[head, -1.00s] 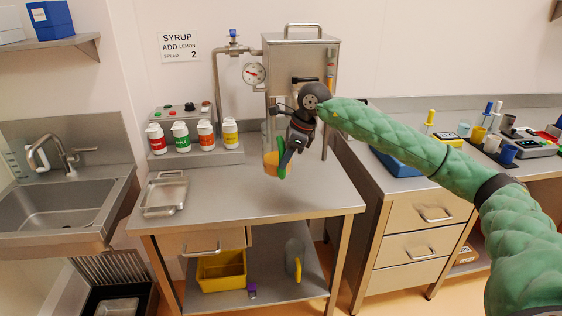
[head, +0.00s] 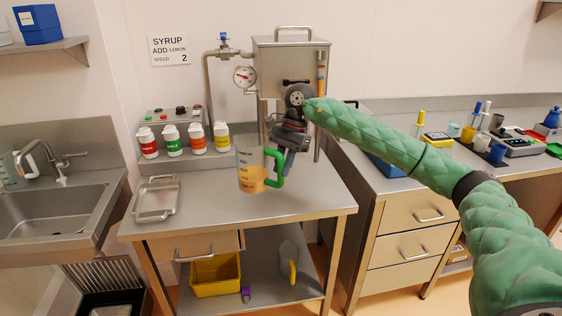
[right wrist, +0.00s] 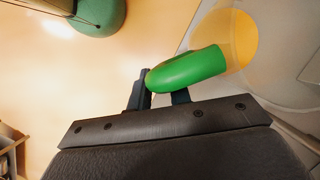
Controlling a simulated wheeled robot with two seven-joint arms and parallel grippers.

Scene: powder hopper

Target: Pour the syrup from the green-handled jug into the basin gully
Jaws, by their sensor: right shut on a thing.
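The clear green-handled jug (head: 250,165) is held above the steel table in the head view. It looks about upright, with orange syrup in its lower part. My right gripper (head: 284,168) is shut on its green handle, which is on the jug's right side. In the right wrist view the green handle (right wrist: 188,70) lies between the fingers (right wrist: 162,92), with the orange syrup (right wrist: 235,38) beyond it. The steel sink basin (head: 55,212) is at the left. A slatted grate (head: 103,274) is below it near the floor. My left gripper is out of view.
A steel tray (head: 156,199) lies on the table's left, with several coloured bottles (head: 172,140) behind it. The hopper (head: 290,65) stands at the back. Another clear jug (head: 10,172) is beside the tap (head: 38,155). A yellow-handled jug (head: 288,258) and yellow bin (head: 215,276) are on the lower shelf.

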